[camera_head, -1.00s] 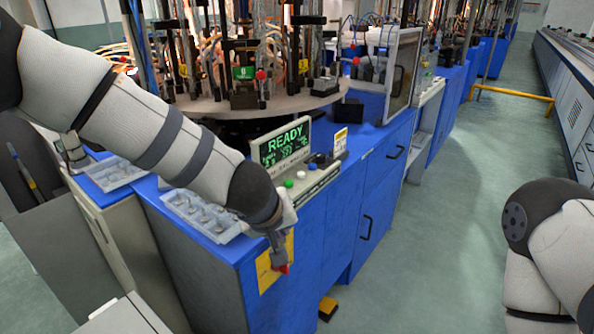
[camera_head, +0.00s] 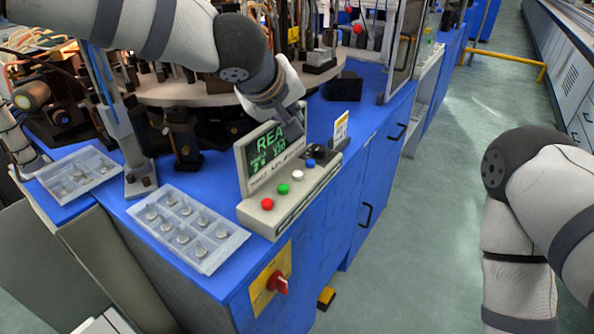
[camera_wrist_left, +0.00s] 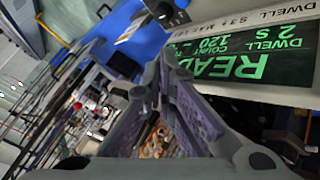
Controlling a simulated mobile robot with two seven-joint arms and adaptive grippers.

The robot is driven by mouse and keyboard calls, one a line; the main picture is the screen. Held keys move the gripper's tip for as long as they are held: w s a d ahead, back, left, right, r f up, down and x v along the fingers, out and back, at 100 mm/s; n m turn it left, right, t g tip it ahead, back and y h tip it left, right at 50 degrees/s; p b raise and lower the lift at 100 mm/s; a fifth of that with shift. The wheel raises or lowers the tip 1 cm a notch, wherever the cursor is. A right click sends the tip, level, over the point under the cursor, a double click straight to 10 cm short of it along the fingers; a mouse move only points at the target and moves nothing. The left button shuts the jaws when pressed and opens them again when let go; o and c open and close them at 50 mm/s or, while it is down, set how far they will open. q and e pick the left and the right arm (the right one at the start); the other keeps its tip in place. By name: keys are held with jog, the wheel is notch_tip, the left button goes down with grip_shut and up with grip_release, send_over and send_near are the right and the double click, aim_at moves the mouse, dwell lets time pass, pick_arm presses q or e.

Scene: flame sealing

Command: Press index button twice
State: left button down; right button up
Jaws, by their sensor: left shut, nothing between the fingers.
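A control panel (camera_head: 262,219) sits at the front corner of the blue bench. Its sloped face has a red button (camera_head: 267,204), a green button (camera_head: 283,189), a white button (camera_head: 297,175) and a blue button (camera_head: 311,163). No label tells me which is the index button. The display (camera_head: 266,153) stands behind them. It reads READY in green in the left wrist view (camera_wrist_left: 235,66). My left gripper (camera_head: 289,121) is shut and empty, at the display's upper right, covering part of it in the head view. My right gripper is out of view.
A clear tray (camera_head: 225,245) of small metal parts lies left of the panel, with another tray (camera_head: 110,164) farther left. A red rotary switch (camera_head: 278,283) is on the bench front. A round machine table (camera_head: 185,92) stands behind.

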pick_arm(q)
jog(key=b, duration=0.3)
send_over(293, 173)
notch_tip(293, 173, down, 7)
jog(key=shift+f, duration=0.85)
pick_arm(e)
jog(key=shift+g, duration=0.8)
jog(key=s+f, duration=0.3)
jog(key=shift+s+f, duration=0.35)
pick_arm(q)
jog(key=shift+f, duration=0.4)
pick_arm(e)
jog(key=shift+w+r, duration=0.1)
